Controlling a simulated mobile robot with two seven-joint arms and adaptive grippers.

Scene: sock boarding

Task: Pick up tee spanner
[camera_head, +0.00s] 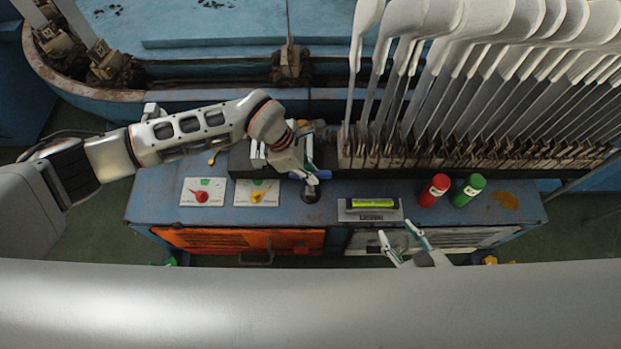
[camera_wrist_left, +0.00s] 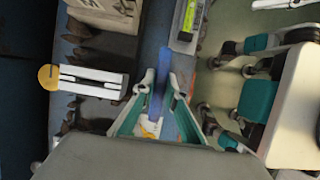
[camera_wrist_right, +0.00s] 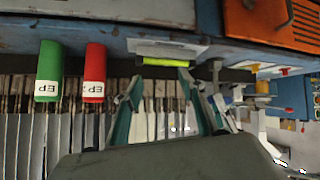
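My left gripper (camera_head: 316,177) points down over the blue cabinet top, beside a dark round base. In the left wrist view its fingertips (camera_wrist_left: 161,80) are a little apart, with a narrow blue bar (camera_wrist_left: 162,70) between them. This bar may be the tee spanner; I cannot confirm its shape or whether the fingers touch it. No T-shaped handle shows clearly in the head view, where the gripper hides part of that area. My right gripper (camera_head: 396,240) is open and empty in front of the cabinet's near edge; its spread fingers also show in the right wrist view (camera_wrist_right: 160,82).
A spirit level (camera_head: 372,203) sits near the front edge. Two dial plates (camera_head: 203,192) lie at the left. A row of white sock boards (camera_head: 480,90) rises behind, close to the left gripper.

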